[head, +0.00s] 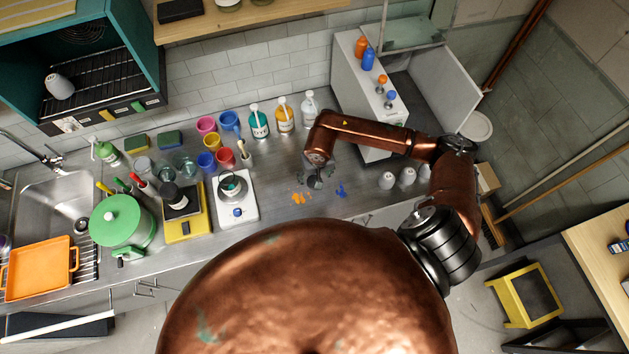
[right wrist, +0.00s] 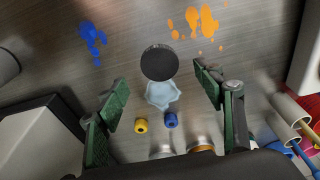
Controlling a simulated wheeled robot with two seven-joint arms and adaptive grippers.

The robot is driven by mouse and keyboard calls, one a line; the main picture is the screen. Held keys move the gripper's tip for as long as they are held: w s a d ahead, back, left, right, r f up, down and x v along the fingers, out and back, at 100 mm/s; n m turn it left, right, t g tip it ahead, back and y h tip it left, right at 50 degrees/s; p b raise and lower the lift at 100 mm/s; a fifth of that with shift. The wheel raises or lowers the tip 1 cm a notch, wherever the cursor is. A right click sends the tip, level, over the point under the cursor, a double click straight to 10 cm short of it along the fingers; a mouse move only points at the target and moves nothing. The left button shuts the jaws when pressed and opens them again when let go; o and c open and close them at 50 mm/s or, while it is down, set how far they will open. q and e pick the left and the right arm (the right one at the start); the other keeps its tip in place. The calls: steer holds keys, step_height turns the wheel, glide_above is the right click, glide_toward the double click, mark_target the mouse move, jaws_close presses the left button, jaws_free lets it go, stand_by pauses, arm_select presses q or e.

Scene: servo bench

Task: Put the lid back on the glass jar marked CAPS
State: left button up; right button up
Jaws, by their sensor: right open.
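My right gripper (head: 315,182) is over the middle of the steel bench. In the right wrist view its green fingers (right wrist: 162,92) are wide apart with nothing gripped. A dark round disc (right wrist: 160,62), which looks like a lid, shows between and a little beyond the fingertips. A pale blue, many-sided piece (right wrist: 162,95) lies right beside it; I cannot tell what it is. Clear glass vessels (head: 187,166) stand at the left of the bench in the head view. No CAPS marking is readable, so I cannot tell which jar is meant. My left gripper is out of view.
Orange splashes (head: 300,198) and blue splashes (head: 341,191) mark the bench near the gripper. Small yellow (right wrist: 141,126) and blue (right wrist: 171,121) pieces are near the fingers. Bottles (head: 284,115) stand along the wall, a white scale (head: 236,208) to the left, pale cups (head: 387,180) to the right.

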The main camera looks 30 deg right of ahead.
mark_target(315, 179)
steer(key=f, duration=0.1)
steer(key=f+p, duration=0.2)
steer(key=f, duration=0.1)
steer(key=shift+w+d, duration=0.1)
steer(key=shift+w, duration=0.2)
steer(key=shift+w+f, duration=0.1)
steer(key=shift+f, duration=0.45)
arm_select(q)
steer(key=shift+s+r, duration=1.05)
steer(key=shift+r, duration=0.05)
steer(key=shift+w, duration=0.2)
arm_select(e)
steer(key=shift+c, duration=0.2)
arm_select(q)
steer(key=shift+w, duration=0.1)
arm_select(e)
steer(key=c, duration=0.7)
